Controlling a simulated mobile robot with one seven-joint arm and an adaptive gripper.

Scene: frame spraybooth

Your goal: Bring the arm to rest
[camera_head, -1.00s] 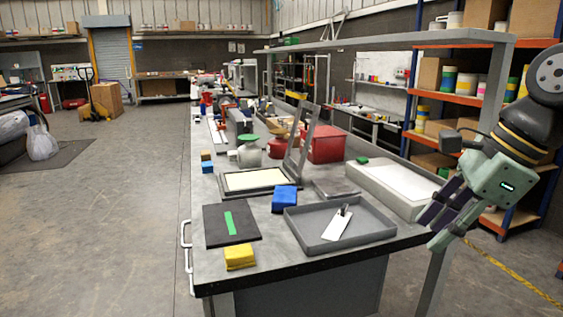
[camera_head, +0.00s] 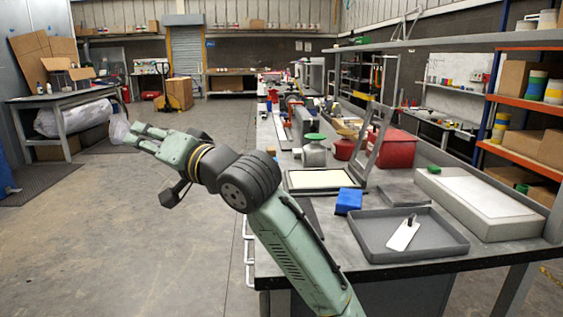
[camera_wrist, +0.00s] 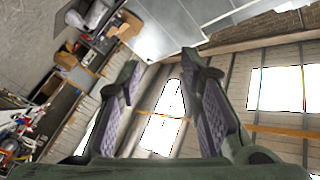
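My gripper (camera_head: 137,137) is at the left of the head view, raised over open floor and clear of the workbench. In the wrist view, its two fingers (camera_wrist: 165,85) stand apart with nothing between them, so it is open and empty. My arm reaches up from the lower middle of the head view and bends to the left at the elbow. It hides part of the bench's near left corner.
The workbench (camera_head: 385,268) fills the right. On it are a grey tray (camera_head: 440,252) with a white-bladed tool (camera_head: 403,235), a blue block (camera_head: 348,201) and a red box (camera_head: 393,147). A side table (camera_head: 60,98) stands far left. Floor (camera_head: 110,240) between is clear.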

